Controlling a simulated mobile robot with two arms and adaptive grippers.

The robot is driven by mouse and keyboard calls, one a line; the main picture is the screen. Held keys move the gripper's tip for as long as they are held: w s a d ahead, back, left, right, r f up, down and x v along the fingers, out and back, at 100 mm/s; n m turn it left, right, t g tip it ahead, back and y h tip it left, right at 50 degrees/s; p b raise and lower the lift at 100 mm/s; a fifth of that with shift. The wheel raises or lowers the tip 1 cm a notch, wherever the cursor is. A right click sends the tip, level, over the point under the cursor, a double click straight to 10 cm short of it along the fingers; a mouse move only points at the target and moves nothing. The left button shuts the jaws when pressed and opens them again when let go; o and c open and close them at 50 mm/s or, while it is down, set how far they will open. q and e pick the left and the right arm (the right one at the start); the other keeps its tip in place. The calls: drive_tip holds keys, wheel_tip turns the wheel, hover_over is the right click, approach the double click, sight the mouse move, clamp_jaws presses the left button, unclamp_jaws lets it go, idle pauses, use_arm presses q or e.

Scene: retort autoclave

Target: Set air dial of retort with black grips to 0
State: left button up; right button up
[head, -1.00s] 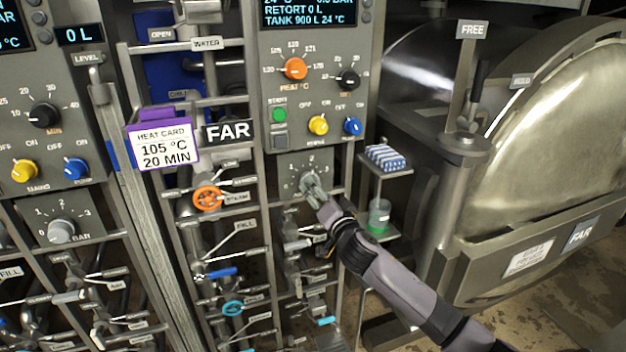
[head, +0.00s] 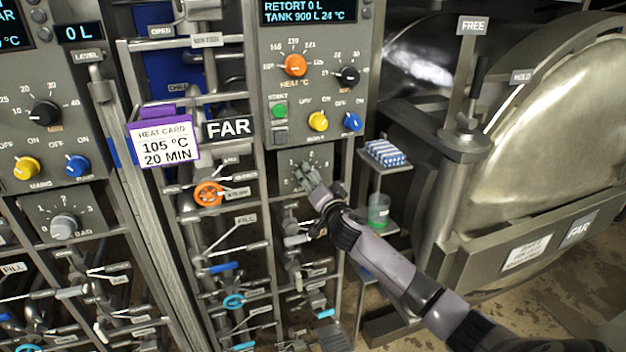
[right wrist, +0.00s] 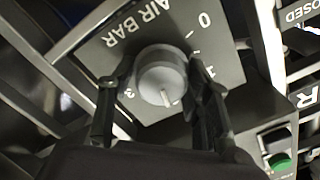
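The grey air dial (right wrist: 160,82) sits on a dark plate marked AIR BAR in the right wrist view. Its scale has 0 at upper right and 3 at lower left. The white mark on the knob points to the bottom of the picture, away from 0; the nearest number is hidden. My right gripper (right wrist: 161,66) is open, with one black finger on each side of the knob; I cannot tell whether they touch it. In the head view my right gripper (head: 312,180) covers most of the dial on the panel marked FAR. My left gripper is not in view.
A similar grey dial (head: 65,227) is on the left panel. Above my right gripper are a yellow knob (head: 318,121) and a blue knob (head: 352,122). A small shelf (head: 392,166) stands close to the right. Valve pipes with an orange handwheel (head: 208,194) are at left.

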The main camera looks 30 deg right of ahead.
drive_tip(key=c, duration=0.8)
drive_tip(key=shift+o, duration=0.2)
drive_tip(key=shift+n, duration=0.4)
drive_tip(key=n, duration=0.4)
drive_tip(key=shift+a+n, duration=0.1)
drive_tip(key=shift+n, duration=0.2)
drive_tip(key=n, duration=0.5)
drive_tip(key=shift+a, duration=0.1)
drive_tip(key=n, duration=0.6)
drive_tip(key=shift+w+a+n, duration=0.1)
drive_tip(key=shift+n, duration=0.3)
drive_tip(key=n, duration=0.3)
drive_tip(key=shift+n+p, duration=0.3)
drive_tip(key=shift+p, duration=0.05)
drive_tip(key=shift+a+f+n, duration=0.1)
drive_tip(key=shift+f+n, duration=0.05)
drive_tip(key=shift+n, duration=1.65)
